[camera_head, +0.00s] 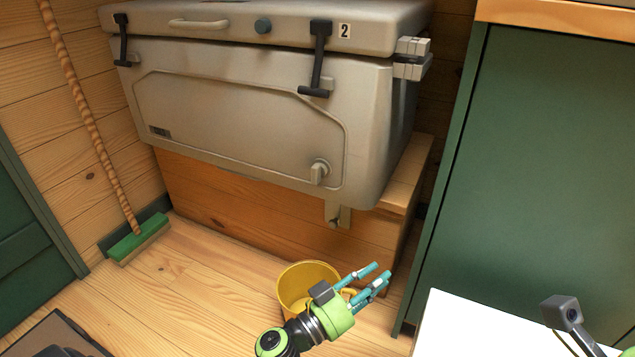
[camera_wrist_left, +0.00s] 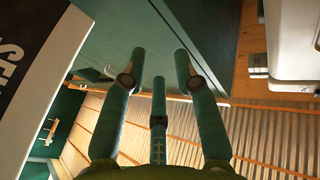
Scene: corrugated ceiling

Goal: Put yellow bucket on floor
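The yellow bucket (camera_head: 296,281) is in the lower middle of the head view, open end up, and appears to stand on the wooden floor (camera_head: 190,300). My left gripper (camera_head: 372,278) is in front of it and hides its lower right part and its base. The gripper's teal fingers point up and right, past the bucket's rim. In the left wrist view the fingers (camera_wrist_left: 158,85) are spread with nothing between them, and the bucket does not show there. Of my right arm only a grey wrist part shows at the lower right; its fingers are out of view.
A large beige cooler (camera_head: 240,110) sits on a wooden base (camera_head: 230,195) behind the bucket. A green cabinet (camera_head: 540,150) and white surface (camera_head: 460,325) are at right. A green broom (camera_head: 140,238) leans at left. Floor left of the bucket is clear.

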